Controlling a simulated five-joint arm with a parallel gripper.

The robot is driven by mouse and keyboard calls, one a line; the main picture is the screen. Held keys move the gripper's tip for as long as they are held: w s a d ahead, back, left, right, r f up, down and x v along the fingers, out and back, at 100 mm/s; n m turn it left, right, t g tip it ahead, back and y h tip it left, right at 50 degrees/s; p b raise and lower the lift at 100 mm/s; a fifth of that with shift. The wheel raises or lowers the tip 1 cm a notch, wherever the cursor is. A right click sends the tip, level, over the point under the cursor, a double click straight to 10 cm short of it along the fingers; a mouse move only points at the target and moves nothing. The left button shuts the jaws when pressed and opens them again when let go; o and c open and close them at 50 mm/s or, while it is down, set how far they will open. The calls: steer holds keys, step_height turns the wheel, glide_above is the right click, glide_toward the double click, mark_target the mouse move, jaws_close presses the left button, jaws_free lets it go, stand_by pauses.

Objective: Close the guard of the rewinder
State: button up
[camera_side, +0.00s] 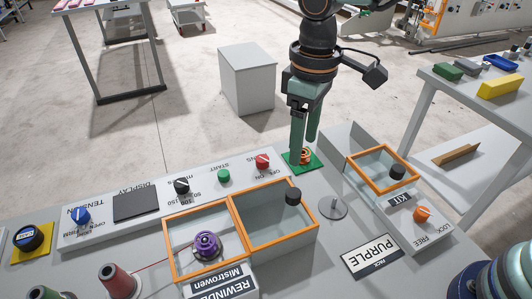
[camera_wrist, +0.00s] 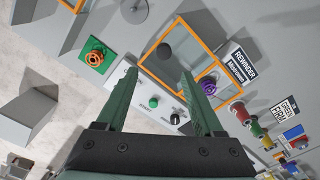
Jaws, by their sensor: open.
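The rewinder (camera_side: 224,286) has two orange-framed bays side by side. In the side view, a purple spool (camera_side: 207,246) shows inside the left frame (camera_side: 168,254). The right frame is a clear guard (camera_side: 262,239) with a black knob (camera_side: 292,196) at its far right corner. The guard appears to lie beside the spool bay, not over it. The wrist view shows the guard knob (camera_wrist: 164,50) and the spool (camera_wrist: 208,86) beyond my fingers. My gripper (camera_side: 305,152) is open and empty, pointing down behind the guard, apart from the knob.
A green plate with an orange coil (camera_side: 305,156) is near my fingertips in the side view. A control panel (camera_side: 136,206) with several knobs lies behind the rewinder. A smaller orange-framed KIT box (camera_side: 383,168) and a grey disc with a post (camera_side: 333,209) stand to the right.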

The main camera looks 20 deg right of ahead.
mark_target(294, 193)
steer(key=f, duration=0.8)
steer(key=a+f, duration=0.1)
steer(key=f, duration=0.3)
steer(key=shift+s+f, duration=0.1)
steer(key=shift+f, duration=0.25)
jaws_close()
stand_by(1.0)
